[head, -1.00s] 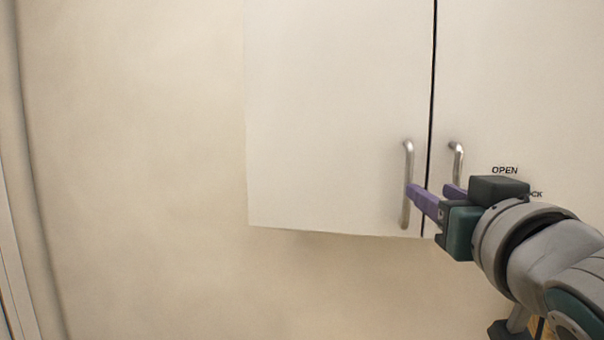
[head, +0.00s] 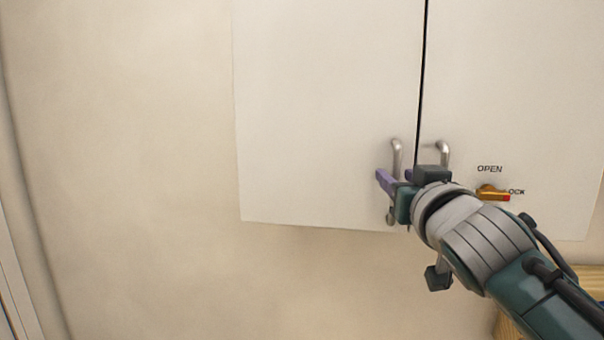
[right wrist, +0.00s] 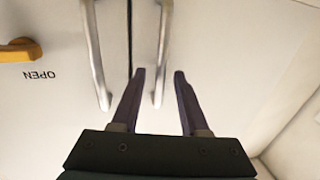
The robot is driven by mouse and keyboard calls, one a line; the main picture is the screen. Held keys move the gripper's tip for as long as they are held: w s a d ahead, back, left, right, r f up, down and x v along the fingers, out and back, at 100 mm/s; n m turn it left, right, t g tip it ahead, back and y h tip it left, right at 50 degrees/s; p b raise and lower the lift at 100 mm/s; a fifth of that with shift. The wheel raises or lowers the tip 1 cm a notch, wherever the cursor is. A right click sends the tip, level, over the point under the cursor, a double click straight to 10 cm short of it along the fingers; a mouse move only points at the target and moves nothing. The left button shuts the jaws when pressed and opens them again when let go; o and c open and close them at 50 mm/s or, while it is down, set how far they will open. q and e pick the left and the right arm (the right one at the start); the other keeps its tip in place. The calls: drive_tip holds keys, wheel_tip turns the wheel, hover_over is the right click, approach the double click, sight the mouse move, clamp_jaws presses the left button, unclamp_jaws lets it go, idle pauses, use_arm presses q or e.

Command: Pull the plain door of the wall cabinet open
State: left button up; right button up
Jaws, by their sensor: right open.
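The plain door (head: 320,120) is the left door of the white wall cabinet and looks shut, with a thin dark gap along its right edge. Its upright metal handle (head: 397,152) is partly hidden by my right gripper (head: 396,180). In the right wrist view, turned upside down, this handle (right wrist: 163,50) runs down to between the two purple fingers of my right gripper (right wrist: 160,74). The fingers are open, one on each side of the handle's end in the picture; I cannot tell whether they touch it. My left gripper is not in view.
The right door (head: 520,100) has its own handle (head: 443,152), close beside my right gripper, and an orange turn latch (head: 491,193) with OPEN and partly hidden lock lettering. Bare wall lies left of and below the cabinet. A wooden thing (head: 592,275) shows at lower right.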

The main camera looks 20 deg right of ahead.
drive_tip(key=shift+c, duration=0.3)
clamp_jaws()
idle(1.0)
